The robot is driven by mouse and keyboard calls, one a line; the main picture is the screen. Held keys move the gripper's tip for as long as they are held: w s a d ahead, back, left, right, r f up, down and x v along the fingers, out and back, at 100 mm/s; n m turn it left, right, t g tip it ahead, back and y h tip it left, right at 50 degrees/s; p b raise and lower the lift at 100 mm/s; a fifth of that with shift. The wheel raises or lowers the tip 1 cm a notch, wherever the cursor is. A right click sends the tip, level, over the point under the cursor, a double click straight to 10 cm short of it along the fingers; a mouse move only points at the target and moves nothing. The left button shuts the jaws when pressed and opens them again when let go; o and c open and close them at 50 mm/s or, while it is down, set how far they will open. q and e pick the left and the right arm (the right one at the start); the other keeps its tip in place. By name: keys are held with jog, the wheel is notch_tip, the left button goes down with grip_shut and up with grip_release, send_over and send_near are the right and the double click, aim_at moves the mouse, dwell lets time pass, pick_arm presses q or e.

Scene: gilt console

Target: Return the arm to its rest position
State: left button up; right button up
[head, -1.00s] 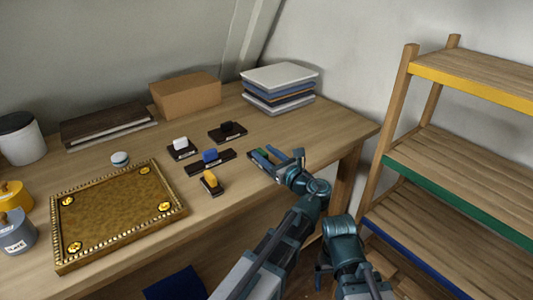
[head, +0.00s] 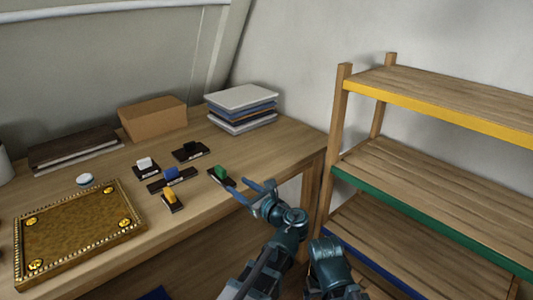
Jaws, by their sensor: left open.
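My left gripper (head: 237,185) is open, with its two blue fingers apart and nothing between them. It is at the table's right front edge, just right of a green block (head: 220,172) on a small dark base. The fingertips look close to that base; I cannot tell whether they touch it. The left arm reaches up from the bottom of the view. Another teal arm part of mine shows beside it at the bottom. My right gripper does not show.
The wooden table (head: 245,150) bears white (head: 144,162), black (head: 190,147), blue (head: 171,173) and yellow (head: 169,194) blocks on dark bases. A gilt tray (head: 80,235) lies at left. A cardboard box (head: 153,120) and stacked trays (head: 241,108) stand behind. A wooden shelf unit (head: 425,165) stands at right.

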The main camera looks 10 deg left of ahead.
pick_arm(q)
jog(key=s+d+n+g+h+p, duration=0.5)
jog(key=s+d+n+h+p, duration=0.1)
jog(key=s+n+p, duration=0.3)
jog(key=s+d+n+g+h+p, duration=0.5)
jog(key=s+d+n+p, duration=0.4)
jog(key=s+n, duration=0.2)
jog(key=shift+s+f+g+h, duration=0.15)
jog(key=shift+f+g+h, duration=0.2)
jog(key=shift+h, duration=0.45)
jog(key=shift+d, duration=0.1)
